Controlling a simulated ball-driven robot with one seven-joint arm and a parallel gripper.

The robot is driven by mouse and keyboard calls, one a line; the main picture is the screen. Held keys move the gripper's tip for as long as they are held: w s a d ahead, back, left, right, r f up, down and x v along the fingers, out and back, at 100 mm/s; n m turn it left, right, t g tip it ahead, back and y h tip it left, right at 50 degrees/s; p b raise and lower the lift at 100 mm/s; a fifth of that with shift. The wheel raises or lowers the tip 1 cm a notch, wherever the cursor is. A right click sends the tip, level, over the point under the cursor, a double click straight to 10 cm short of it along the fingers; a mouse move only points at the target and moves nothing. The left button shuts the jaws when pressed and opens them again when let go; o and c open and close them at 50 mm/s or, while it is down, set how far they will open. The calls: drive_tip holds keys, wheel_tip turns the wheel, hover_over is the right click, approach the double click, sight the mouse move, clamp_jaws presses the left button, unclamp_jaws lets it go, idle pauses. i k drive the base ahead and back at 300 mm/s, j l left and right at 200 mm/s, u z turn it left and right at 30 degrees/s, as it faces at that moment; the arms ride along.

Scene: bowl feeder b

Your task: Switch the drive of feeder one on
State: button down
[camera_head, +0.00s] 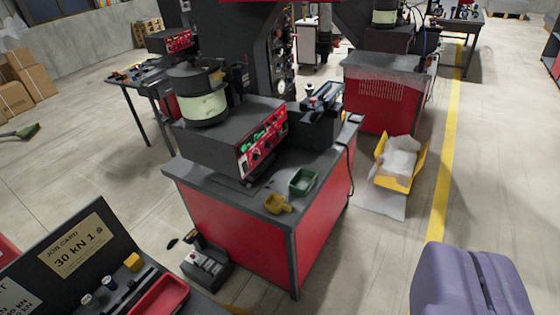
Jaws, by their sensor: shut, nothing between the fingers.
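A bowl feeder with a dark bowl and a pale band (203,108) sits on a dark drive box on a red cabinet (235,222) in the middle of the view. The box's front carries a red control panel (262,146) with green lit spots and several dark knobs or switches. These are too small to read, and I see no feeder number. A second, similar bowl feeder (384,18) stands at the back right, partly cut off. Another red-fronted box (178,42) stands at the back left. My gripper is not in view.
A job card board (78,245) stands at the front left. A purple, rounded case-like thing (470,285) is at the front right. An open yellow box (398,162) stands right of the cabinet.

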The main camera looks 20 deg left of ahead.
sight(246, 168)
drive_tip(key=i+z, duration=0.15)
drive_tip(key=i, duration=1.2)
drive_tip(key=i+j, duration=0.45)
drive_tip(key=j, duration=0.15)
